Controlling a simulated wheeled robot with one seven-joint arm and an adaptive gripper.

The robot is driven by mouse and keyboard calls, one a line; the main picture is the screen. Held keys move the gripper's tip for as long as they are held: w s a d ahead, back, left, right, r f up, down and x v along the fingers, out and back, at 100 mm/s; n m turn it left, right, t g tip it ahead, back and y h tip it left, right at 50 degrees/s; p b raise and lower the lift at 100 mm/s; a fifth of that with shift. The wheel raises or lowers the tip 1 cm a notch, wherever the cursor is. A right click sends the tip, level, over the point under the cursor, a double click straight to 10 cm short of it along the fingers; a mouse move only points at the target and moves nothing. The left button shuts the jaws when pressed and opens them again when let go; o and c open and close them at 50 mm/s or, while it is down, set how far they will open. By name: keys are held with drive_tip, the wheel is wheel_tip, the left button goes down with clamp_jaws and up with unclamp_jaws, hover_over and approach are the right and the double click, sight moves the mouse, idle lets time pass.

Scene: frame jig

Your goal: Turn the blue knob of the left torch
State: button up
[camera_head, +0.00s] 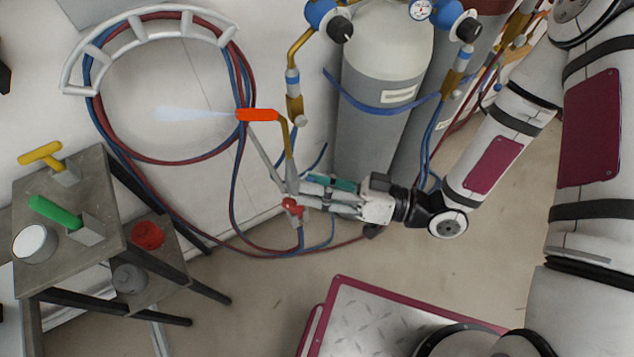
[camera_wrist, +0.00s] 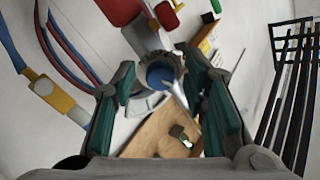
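The left torch has a glowing orange tip (camera_head: 258,115) with a pale flame (camera_head: 195,114) pointing left, and a grey handle below. A red knob (camera_head: 292,204) shows at its lower end; red also shows at the top of the wrist view (camera_wrist: 120,10). The blue knob (camera_wrist: 160,75) shows in the wrist view, beyond and between my fingertips; it is hidden in the head view. My gripper (camera_head: 304,196) is beside the torch's lower end. In the wrist view my gripper (camera_wrist: 165,85) is open, with a gap between its teal pads. I cannot tell whether it touches the knob.
Grey gas cylinders (camera_head: 385,90) stand behind my arm. Blue and red hoses (camera_head: 235,180) hang around the torch from a white wall rack (camera_head: 150,12). A grey table (camera_head: 95,185) with coloured items stands at left. A diamond-plate platform (camera_head: 375,325) with maroon edges lies in front.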

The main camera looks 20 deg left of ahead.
idle(0.4)
drive_tip(key=w+d, duration=0.1)
drive_tip(key=d, duration=1.1)
drive_tip(key=shift+w+f, duration=0.15)
drive_tip(key=shift+w, duration=0.05)
